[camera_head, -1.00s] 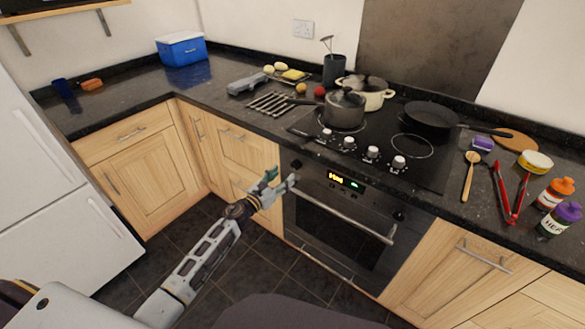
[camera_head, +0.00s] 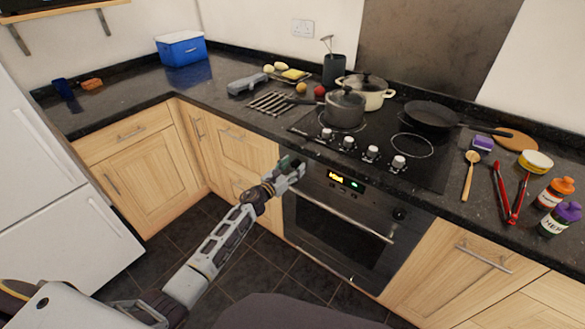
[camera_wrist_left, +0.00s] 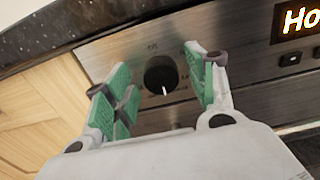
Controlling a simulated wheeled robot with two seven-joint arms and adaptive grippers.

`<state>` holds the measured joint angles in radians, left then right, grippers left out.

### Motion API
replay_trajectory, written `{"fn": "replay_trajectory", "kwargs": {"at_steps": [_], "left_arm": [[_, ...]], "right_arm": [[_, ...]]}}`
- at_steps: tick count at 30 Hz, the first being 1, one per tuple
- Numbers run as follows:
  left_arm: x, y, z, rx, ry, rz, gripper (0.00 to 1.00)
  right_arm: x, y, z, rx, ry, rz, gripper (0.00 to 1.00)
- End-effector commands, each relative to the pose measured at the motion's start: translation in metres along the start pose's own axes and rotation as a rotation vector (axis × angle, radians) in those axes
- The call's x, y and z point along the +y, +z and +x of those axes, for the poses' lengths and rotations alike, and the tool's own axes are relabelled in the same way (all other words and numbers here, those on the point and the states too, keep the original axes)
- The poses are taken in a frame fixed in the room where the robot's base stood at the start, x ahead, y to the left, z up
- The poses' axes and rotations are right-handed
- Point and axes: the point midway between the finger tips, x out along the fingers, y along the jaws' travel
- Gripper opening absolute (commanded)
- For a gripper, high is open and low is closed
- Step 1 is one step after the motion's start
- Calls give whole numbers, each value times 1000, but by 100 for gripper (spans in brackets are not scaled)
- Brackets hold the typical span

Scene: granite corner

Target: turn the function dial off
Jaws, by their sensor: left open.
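The function dial (camera_wrist_left: 160,74) is a round black knob on the steel oven panel (camera_wrist_left: 245,78), seen in the left wrist view. Its white pointer mark points down. Small markings ring it, too small to read surely. My left gripper (camera_wrist_left: 162,84) is open, with its green-padded fingers on either side of the dial; I cannot tell whether they touch it. In the head view, my left gripper (camera_head: 291,171) is at the left end of the oven's panel and hides that dial. My right gripper is not in view.
The oven handle (camera_head: 345,215) runs below the panel. A lit display (camera_head: 345,181) and a second black knob (camera_head: 399,214) lie right of my gripper. The dark worktop edge (camera_wrist_left: 75,38) overhangs above. Hob knobs (camera_head: 372,153) and pans stand above. The floor in front is clear.

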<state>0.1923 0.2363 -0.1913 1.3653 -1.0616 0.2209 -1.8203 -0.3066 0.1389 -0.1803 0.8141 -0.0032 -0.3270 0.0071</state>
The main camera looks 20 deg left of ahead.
Motion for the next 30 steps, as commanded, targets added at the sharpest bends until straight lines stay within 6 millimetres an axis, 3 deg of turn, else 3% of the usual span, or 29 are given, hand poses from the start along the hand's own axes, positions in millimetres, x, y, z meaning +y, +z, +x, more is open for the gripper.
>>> {"fn": "replay_trajectory", "kwargs": {"at_steps": [10,20,30], "left_arm": [[0,0,1,0,0,0,55],[0,0,1,0,0,0,13],[0,0,1,0,0,-31,12]], "right_arm": [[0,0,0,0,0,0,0],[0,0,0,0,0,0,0],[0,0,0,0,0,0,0]]}}
